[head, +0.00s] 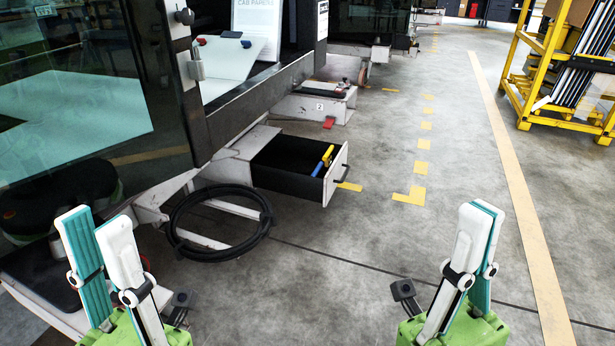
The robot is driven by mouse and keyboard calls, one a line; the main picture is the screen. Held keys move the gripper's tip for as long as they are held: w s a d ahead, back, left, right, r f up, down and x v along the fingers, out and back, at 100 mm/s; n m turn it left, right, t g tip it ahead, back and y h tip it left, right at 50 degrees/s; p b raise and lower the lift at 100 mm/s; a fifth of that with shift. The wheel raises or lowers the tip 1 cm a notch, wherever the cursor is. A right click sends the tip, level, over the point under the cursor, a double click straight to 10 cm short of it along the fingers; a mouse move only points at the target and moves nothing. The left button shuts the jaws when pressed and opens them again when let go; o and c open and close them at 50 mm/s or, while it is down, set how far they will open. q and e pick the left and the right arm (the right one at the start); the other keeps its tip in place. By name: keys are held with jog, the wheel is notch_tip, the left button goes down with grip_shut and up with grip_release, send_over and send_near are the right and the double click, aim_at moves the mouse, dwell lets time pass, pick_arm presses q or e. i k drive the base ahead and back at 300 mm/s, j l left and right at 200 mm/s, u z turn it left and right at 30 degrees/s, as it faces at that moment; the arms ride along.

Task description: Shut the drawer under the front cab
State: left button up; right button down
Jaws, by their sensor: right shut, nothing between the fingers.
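The drawer (335,176) under the front cab (205,125) stands pulled out toward the right. Its front is light grey with a dark handle (341,178), and its inside is black. A yellow and blue tool (322,161) lies in it near the front. My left gripper (94,222) is at the lower left, its fingers apart and empty. My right gripper (482,212) is at the lower right, its fingers together with nothing between them. Both grippers are in the foreground, well apart from the drawer.
A coiled black hose (219,249) lies on the floor just in front of the drawer. A white step unit (313,104) is behind it. A yellow rack (552,60) stands at the far right. The floor right of the drawer is clear.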

aim_at(286, 164)
jog(key=i+l+u, duration=0.55)
jog(key=l, duration=0.15)
jog(key=i+l+u, duration=0.1)
jog(key=l+u, duration=0.2)
jog(key=i+l, duration=0.15)
jog(key=l, duration=0.2)
jog(key=i+l, duration=0.15)
jog(key=l, duration=0.25)
jog(key=i+l, duration=0.1)
jog(key=l, duration=0.25)
jog(key=i+l+u, duration=0.1)
jog(key=l, duration=0.3)
jog(key=i, duration=0.05)
